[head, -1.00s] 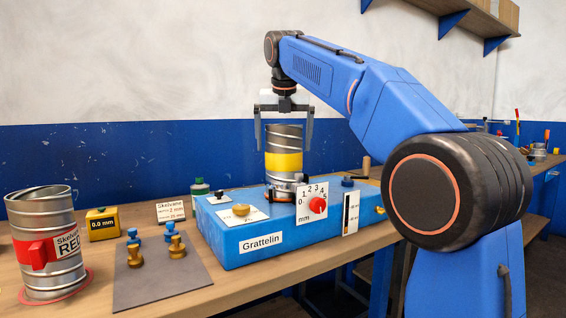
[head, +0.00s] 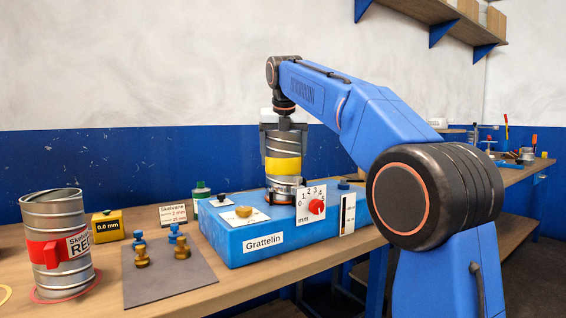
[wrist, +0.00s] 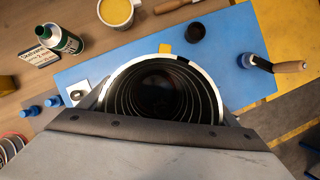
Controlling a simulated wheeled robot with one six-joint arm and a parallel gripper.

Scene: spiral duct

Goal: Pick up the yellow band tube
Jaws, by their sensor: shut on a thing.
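The yellow band tube (head: 283,165) is a ribbed grey metal tube with a yellow band. It stands upright on the blue Grattelin box (head: 262,241). My gripper (head: 284,148) points down around its upper part, one finger on each side, and is shut on it. In the wrist view I look down into the open, dark, ringed mouth of the tube (wrist: 157,91); a yellow tab shows beyond its rim. The tube's base is partly hidden behind the box's dial plate (head: 311,204).
A red-labelled metal tube (head: 55,215) stands at the left. Blue and brass knobs stand on a grey mat (head: 170,282) beside a yellow 0.0 mm block (head: 107,226). A green-capped bottle (head: 201,191) and a Skelvane card (head: 173,215) are behind.

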